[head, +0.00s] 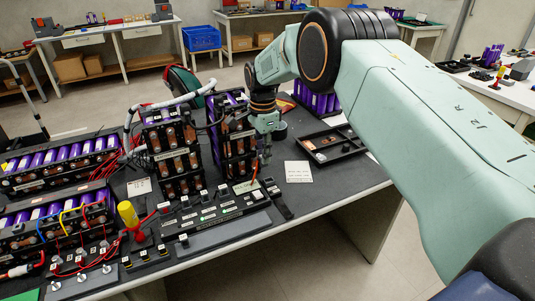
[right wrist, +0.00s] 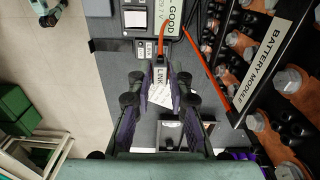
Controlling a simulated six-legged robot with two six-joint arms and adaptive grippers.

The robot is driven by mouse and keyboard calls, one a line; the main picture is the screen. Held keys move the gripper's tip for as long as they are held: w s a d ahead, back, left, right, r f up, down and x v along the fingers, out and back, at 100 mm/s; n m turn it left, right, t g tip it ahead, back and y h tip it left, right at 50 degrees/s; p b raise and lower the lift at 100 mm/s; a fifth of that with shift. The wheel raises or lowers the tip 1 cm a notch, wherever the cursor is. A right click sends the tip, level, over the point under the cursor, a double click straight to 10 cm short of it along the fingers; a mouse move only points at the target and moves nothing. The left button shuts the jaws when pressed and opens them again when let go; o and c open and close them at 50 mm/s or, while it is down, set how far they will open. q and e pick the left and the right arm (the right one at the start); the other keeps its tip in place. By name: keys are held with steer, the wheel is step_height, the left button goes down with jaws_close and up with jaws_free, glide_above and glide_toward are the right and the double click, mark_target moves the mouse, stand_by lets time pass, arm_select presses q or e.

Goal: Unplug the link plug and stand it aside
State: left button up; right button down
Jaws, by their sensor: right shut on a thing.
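The link plug (right wrist: 159,73) carries a white LINK label and shows between my right fingers in the right wrist view. An orange-red cable (right wrist: 204,62) runs from its top and loops away to the right. My right gripper (right wrist: 160,82) is shut on the plug. In the head view my right gripper (head: 266,157) points down over the bench, by the right end of the labelled strip (head: 215,208). The plug is too small there to make out, and I cannot tell whether it touches a socket. My left gripper is not in view.
Tall battery modules (head: 172,160) stand just left of my right gripper. A white card (head: 298,171) and a black parts tray (head: 333,146) lie to its right. A yellow-handled tool (head: 128,214) stands at the left. Red wires and more modules crowd the bench's left side.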

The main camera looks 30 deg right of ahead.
steer(key=s+a+f+p, duration=0.1)
steer(key=s+a, duration=0.1)
steer(key=s, duration=0.2)
steer(key=s+a+f+p, duration=0.1)
steer(key=s+a, duration=0.1)
steer(key=s, duration=0.1)
steer(key=s+a+f+p, duration=0.1)
steer(key=s+a+p, duration=0.1)
steer(key=s, duration=0.2)
steer(key=shift+s+a+f, duration=0.1)
steer(key=shift+s+f, duration=0.2)
steer(key=shift+f, duration=0.1)
steer(key=shift+w+f, duration=0.2)
steer(key=shift+w, duration=0.25)
step_height(320, 180, down, 2)
steer(key=shift+f+b, duration=0.25)
steer(key=shift+b, duration=0.95)
steer(key=shift+f, duration=0.45)
steer(key=shift+f, duration=0.35)
